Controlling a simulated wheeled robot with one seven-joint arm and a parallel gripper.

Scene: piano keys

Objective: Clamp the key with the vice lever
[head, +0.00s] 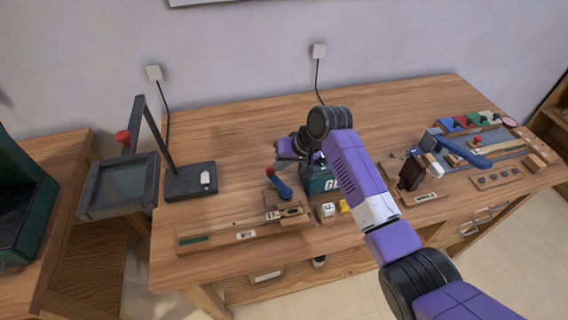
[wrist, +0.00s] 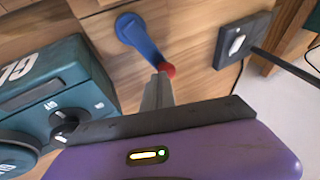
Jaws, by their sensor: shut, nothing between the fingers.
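The vice lever (head: 282,188) is a blue handle with a red knob, standing tilted on the wooden fixture near the table's front. It also shows in the wrist view (wrist: 139,36), with the red knob (wrist: 168,70) at its near end. A long wooden strip, which looks like the key (head: 220,237), lies along the front edge, its right end at the fixture below the lever. My gripper (wrist: 158,80) is shut and empty. Its fingertips are right beside the red knob; I cannot tell whether they touch. In the head view my arm hides the fingers.
A teal box (head: 319,184) stands right of the lever, close to my gripper; it also shows in the wrist view (wrist: 45,85). A dark lamp base (head: 190,182) stands to the left. A blue mat (head: 478,150) with tools lies at the right. The table's back middle is clear.

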